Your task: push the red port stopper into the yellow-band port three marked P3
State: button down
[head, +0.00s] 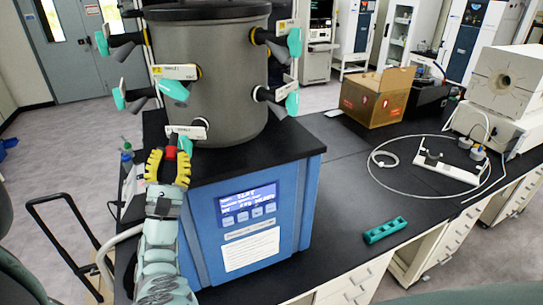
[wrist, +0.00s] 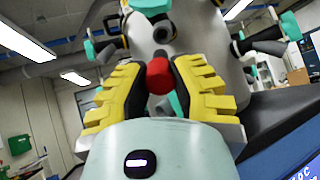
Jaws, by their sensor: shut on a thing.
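My gripper (head: 168,168) has yellow ribbed fingers and is shut on the red port stopper (head: 171,151). In the wrist view the stopper (wrist: 158,76) sits between the fingertips (wrist: 158,85), its red end facing the camera. The grey drum (head: 225,85) of the freeze dryer carries several ports with black necks and teal handles. The lowest front port (head: 204,123), with a white label (head: 184,131), is just above and behind the stopper. Yellow bands show on the upper left port (head: 199,72) and upper right port (head: 253,36). I cannot read P3 on any label, nor tell whether the stopper touches a port.
The blue freeze dryer base (head: 255,235) with a lit screen stands under the drum. Teal handles (head: 173,90) stick out close above my gripper.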

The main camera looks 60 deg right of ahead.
aim_at(176, 135)
jog(key=shift+b+x, duration=0.3)
jog(key=shift+x, duration=2.3)
jog(key=shift+s+d, duration=0.1)
jog(key=shift+d, duration=0.05)
jog(key=shift+b+x, duration=1.05)
jog(key=shift+x, duration=0.3)
